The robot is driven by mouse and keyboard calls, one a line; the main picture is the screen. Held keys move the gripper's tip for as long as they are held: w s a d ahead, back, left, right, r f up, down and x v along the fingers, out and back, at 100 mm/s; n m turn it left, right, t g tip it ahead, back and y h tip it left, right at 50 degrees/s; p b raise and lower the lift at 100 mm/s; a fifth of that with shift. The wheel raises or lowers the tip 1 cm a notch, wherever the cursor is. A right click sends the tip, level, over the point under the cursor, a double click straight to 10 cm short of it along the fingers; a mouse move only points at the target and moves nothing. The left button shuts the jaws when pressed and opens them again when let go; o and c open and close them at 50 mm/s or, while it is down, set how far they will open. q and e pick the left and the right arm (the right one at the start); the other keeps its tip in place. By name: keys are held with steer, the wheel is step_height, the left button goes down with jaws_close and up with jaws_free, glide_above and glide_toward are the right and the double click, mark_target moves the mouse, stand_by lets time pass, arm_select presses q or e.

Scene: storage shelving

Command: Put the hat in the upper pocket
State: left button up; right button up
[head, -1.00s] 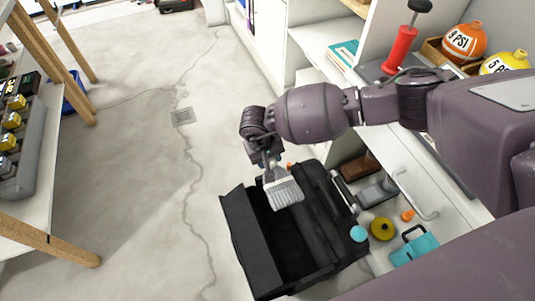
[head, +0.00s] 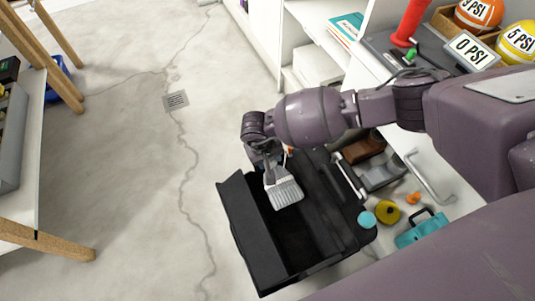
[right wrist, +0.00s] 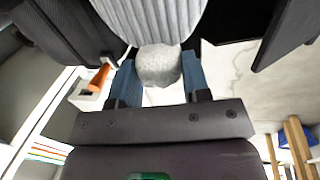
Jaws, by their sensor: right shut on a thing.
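The grey ribbed knit hat (head: 285,191) hangs from my right gripper (head: 268,160). In the right wrist view, the blue fingers of the gripper (right wrist: 158,70) are shut on the round pom-pom of the hat (right wrist: 150,18). The black bag (head: 243,228) lies below with a flap raised on its left side and a deep dark opening in the middle. The hat overlaps the bag's upper part in the head view; I cannot tell whether they touch. The bag also shows in the right wrist view (right wrist: 68,28). Which part is the upper pocket is unclear. My left gripper is out of view.
A white shelf unit on the right holds a yellow disc (head: 387,212), a teal case (head: 421,229) and an orange piece (head: 413,198). Labelled orange and yellow balls (head: 518,40) sit above. A wooden-legged table (head: 20,215) stands left. The floor between is clear.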

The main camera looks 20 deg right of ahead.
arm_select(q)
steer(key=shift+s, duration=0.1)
arm_select(e)
steer(key=o, duration=1)
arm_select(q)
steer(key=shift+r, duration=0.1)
arm_select(e)
steer(key=shift+r, duration=0.1)
step_height(320, 180, up, 2)
steer(key=shift+w+r+p, duration=0.1)
steer(key=shift+r+p, duration=0.05)
steer(key=shift+p, duration=0.4)
steer(key=shift+r+p, duration=1)
steer(key=shift+r, duration=1.25)
arm_select(q)
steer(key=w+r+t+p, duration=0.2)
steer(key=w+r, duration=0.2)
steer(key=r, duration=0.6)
steer(key=shift+p, duration=0.4)
arm_select(e)
step_height(320, 180, up, 7)
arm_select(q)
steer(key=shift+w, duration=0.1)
